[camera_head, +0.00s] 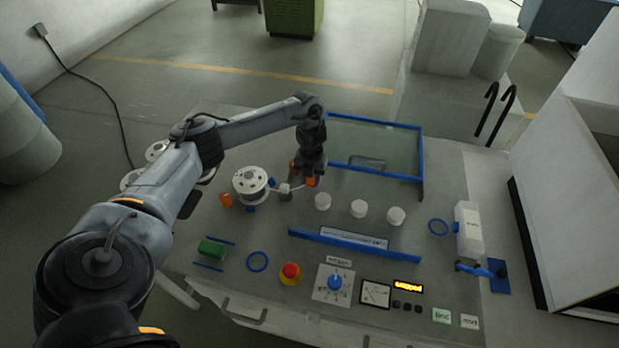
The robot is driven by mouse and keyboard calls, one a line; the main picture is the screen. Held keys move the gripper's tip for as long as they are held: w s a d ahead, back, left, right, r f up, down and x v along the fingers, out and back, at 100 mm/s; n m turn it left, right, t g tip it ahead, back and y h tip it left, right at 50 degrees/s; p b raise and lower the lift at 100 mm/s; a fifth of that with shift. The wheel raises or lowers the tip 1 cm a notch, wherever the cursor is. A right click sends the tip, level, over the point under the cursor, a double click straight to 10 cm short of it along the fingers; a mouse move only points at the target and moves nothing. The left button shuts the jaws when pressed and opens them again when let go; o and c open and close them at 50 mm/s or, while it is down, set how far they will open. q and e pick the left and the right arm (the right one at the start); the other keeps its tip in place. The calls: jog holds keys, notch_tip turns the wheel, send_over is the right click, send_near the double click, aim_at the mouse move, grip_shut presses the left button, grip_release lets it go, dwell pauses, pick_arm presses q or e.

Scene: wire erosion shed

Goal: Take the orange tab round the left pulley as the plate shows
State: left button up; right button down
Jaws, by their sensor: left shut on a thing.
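My left gripper (305,178) reaches in from the left and points down over the bench. It is shut, with orange (311,181) showing at its fingertips. This looks like the orange tab, but the fingers hide most of it. A thin pale line runs from the tab leftward, past a small grey block (285,190), toward a white spool (250,181). Three white pulleys stand in a row to the right: left (323,201), middle (358,208) and right (396,216). The gripper is just behind and left of the left pulley. My right gripper is out of view.
A blue rail with a pale label plate (352,239) lies in front of the pulleys; its markings are too small to read. A blue-framed clear cover (375,150) stands behind. A red button (290,272) and blue knob (334,283) sit at the front. An orange piece (226,200) lies left.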

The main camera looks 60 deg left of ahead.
pick_arm(q)
jog(key=shift+w+d+r+p, duration=0.1)
jog(key=shift+w+d+p, duration=0.2)
jog(key=shift+w+d, duration=3.6)
jog(key=shift+w, duration=0.05)
jog(key=shift+s+d+r+p, duration=0.1)
jog(key=shift+s+d+p, duration=0.4)
jog(key=shift+p, duration=0.6)
jog(key=s+d+p, duration=0.2)
jog(key=p, duration=0.1)
jog(key=shift+p, duration=0.35)
jog(key=shift+s+d+p, duration=0.65)
jog(key=shift+p, duration=0.35)
jog(key=shift+s+d+f, duration=0.2)
jog(key=shift+s+d, duration=0.1)
